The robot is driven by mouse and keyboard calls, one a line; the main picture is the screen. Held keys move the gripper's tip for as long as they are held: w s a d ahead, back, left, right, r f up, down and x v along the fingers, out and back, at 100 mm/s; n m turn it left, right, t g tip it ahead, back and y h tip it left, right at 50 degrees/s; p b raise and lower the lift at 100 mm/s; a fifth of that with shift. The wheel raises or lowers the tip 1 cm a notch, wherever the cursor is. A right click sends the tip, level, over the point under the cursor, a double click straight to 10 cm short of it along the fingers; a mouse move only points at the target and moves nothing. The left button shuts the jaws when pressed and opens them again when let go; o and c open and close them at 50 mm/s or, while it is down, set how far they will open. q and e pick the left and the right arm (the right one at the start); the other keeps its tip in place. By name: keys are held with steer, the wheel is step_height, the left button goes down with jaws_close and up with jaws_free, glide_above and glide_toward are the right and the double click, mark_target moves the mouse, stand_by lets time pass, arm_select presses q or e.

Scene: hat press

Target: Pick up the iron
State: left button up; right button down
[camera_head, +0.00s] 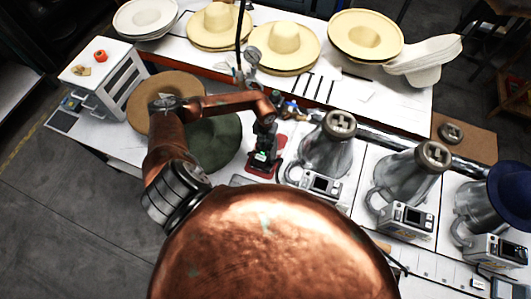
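My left arm comes in from the left and reaches over the hats, and its forearm ends pointing down at the table. The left gripper (265,152) is dark and small in this view, in the middle of the table. Red parts (280,141), which look like the iron or its rest, show right around and under the gripper. The gripper covers most of the thing there, so its shape is not clear. I cannot tell whether the fingers are open or shut, or whether they touch it. My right gripper is not in view.
A brown hat (140,112) and a dark green hat (222,148) lie left of the gripper. Metal hat presses (328,150) with small control boxes (321,185) stand to the right. Several straw hats (287,42) lie along the back table. A white cabinet (117,75) stands at left.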

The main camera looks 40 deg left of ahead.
arm_select(q)
jaws_close()
steer(key=shift+w+r, duration=0.15)
stand_by(0.4)
steer(key=shift+r, duration=0.1)
